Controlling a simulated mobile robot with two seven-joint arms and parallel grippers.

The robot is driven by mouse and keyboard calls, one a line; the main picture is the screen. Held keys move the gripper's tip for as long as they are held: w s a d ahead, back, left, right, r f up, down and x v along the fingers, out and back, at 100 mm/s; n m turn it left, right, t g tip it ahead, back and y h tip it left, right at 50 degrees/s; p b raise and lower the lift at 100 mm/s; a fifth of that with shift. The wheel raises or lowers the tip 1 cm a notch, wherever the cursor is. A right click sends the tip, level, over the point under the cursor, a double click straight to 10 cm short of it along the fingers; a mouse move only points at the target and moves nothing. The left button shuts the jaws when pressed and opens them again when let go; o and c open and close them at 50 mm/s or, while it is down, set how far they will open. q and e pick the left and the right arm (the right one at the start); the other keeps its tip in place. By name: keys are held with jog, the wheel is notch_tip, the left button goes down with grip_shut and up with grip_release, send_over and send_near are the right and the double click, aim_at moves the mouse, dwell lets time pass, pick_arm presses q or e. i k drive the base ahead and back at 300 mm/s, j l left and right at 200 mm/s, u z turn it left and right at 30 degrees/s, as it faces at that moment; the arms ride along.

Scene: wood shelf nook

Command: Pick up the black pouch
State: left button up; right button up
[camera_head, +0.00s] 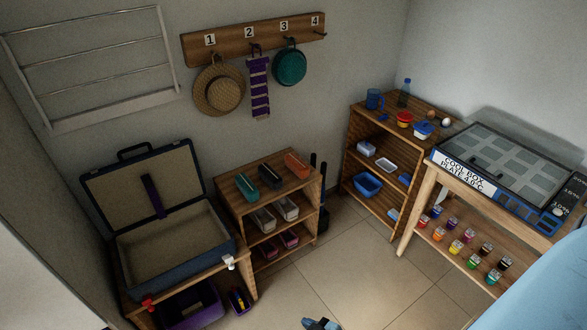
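The black pouch (269,176) appears to be the dark, oblong item lying on top of the low wooden shelf. It lies between a teal pouch-like item (246,187) on its left and an orange one (297,164) on its right. Its upper side is in clear view, but fine detail is too small to tell.
An open suitcase (170,250) stands left of the low shelf (262,218). A taller shelf (372,158) and a cool-box table (425,205) stand right. Black upright items (322,205) stand at the low shelf's right side. Tiled floor (350,275) in front is mostly clear; an unclear blue-dark object (322,324) shows at the bottom edge.

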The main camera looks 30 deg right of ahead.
aim_at(267, 174)
jog(key=i+l+u, duration=0.1)
jog(key=i+l, duration=0.15)
jog(key=i+l+u, duration=0.1)
jog(key=i+l, duration=0.15)
jog(key=l, duration=0.2)
jog(key=i+l, duration=0.25)
jog(key=l, duration=0.15)
jog(key=i+l+u, duration=0.25)
jog(key=i+l, duration=0.2)
jog(key=l, duration=0.35)
